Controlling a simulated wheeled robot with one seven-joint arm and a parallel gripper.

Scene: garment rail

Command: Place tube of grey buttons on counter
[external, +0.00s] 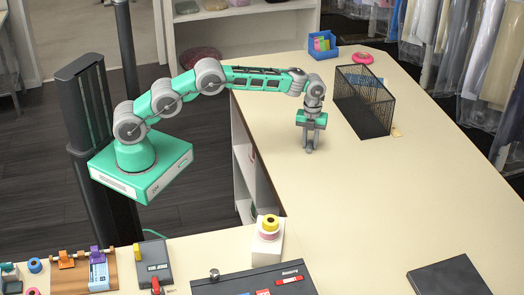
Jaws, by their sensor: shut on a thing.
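My gripper (309,146) points straight down, low over the left part of the cream counter (350,200). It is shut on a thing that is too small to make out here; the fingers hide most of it. I cannot tell from this view whether that thing touches the counter. No tube of grey buttons can be clearly picked out elsewhere.
A black wire basket (364,103) stands right of my gripper. Behind it are a blue box (321,46) and a pink ring (362,58). A dark flat slab (449,277) lies at the front right. The counter's middle is clear. Bagged garments hang along the right.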

